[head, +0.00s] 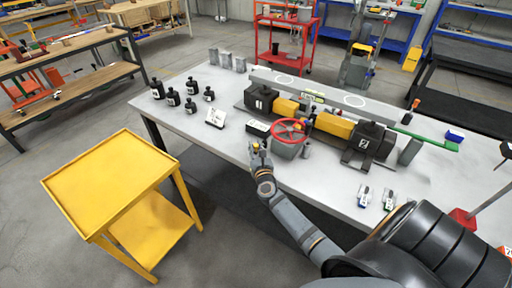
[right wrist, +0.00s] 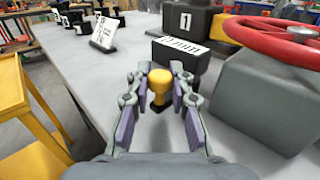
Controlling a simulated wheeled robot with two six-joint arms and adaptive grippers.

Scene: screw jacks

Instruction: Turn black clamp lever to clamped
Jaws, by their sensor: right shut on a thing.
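My right gripper (head: 258,146) is at the front edge of the grey workbench, just in front of a black block with a white label (head: 257,127). In the right wrist view the gripper's fingers (right wrist: 160,78) are closed around a yellow rounded knob (right wrist: 160,87). The labelled black block (right wrist: 181,52) is right behind the knob there. I cannot make out a separate black lever arm or how it is turned; the knob's lower part is partly hidden by the fingers. My left gripper is not in view.
A red handwheel (head: 288,131) on a grey housing stands just right of the gripper. Black-and-yellow jack units (head: 366,143) lie along the bench (head: 190,124). A yellow cart (head: 108,180) is at lower left.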

